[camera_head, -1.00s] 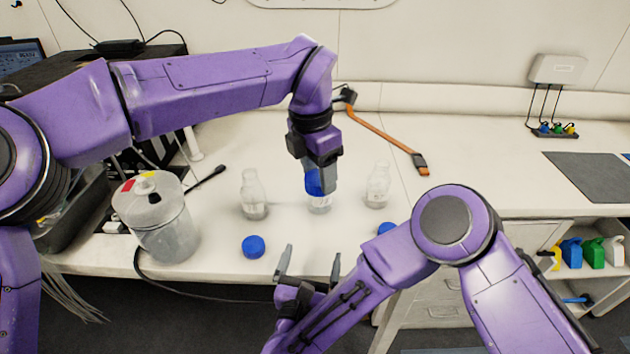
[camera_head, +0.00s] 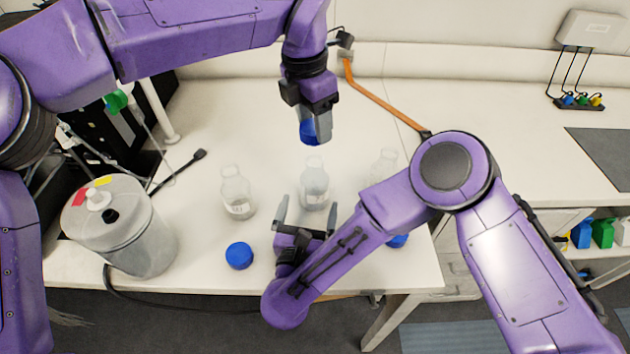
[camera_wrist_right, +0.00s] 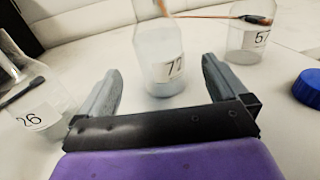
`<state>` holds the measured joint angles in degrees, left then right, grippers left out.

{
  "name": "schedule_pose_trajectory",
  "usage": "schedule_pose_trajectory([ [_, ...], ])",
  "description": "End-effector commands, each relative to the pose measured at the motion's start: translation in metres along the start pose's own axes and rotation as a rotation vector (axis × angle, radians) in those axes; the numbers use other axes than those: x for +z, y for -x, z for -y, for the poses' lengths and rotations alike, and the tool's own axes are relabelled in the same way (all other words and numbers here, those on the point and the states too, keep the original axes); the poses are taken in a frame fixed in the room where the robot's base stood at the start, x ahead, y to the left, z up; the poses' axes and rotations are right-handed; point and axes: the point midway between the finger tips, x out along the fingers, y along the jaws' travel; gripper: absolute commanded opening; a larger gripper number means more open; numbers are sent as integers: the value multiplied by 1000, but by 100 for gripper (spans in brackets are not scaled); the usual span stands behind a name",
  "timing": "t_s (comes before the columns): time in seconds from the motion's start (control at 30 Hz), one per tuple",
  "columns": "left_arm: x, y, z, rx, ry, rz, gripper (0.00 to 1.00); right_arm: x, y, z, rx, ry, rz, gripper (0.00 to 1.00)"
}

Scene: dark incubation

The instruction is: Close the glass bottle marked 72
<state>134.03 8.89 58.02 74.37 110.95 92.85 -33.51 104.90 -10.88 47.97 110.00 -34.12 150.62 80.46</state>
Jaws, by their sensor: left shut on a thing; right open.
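The glass bottle marked 72 (camera_head: 314,186) stands upright and uncapped in the middle of the bench. Its label shows in the right wrist view (camera_wrist_right: 160,68). My left gripper (camera_head: 318,128) is shut on a blue cap (camera_head: 309,132) and holds it above the bottle's mouth, apart from it. My right gripper (camera_head: 306,222) is open and empty in front of the bottle. In the right wrist view its fingers (camera_wrist_right: 162,90) point toward the bottle, one to each side, with the bottle beyond the tips.
A bottle marked 26 (camera_head: 237,193) stands to the left and one marked 51 (camera_wrist_right: 248,42) to the right. Blue caps lie on the bench at the left (camera_head: 239,255) and right (camera_head: 398,241). A lidded clear container (camera_head: 140,245) stands far left. An orange-handled tool (camera_head: 380,102) lies behind.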

Motion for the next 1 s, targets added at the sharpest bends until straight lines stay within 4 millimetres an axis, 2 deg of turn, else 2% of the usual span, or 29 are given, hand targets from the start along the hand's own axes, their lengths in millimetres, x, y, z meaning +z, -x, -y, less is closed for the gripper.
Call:
schedule_pose_trajectory([
  [0.27,0,0,0,0,-1,0,27,0,-6,0,-3,-1,-1,100],
  [0.6,1,0,1,0,-3,0,27,-1,-59,2,-8,-1,-2,100],
  [0.7,1,0,1,0,-4,0,27,0,-69,2,-6,0,0,100],
  [1.0,2,0,1,0,-4,0,27,0,-76,2,-4,1,0,100],
])
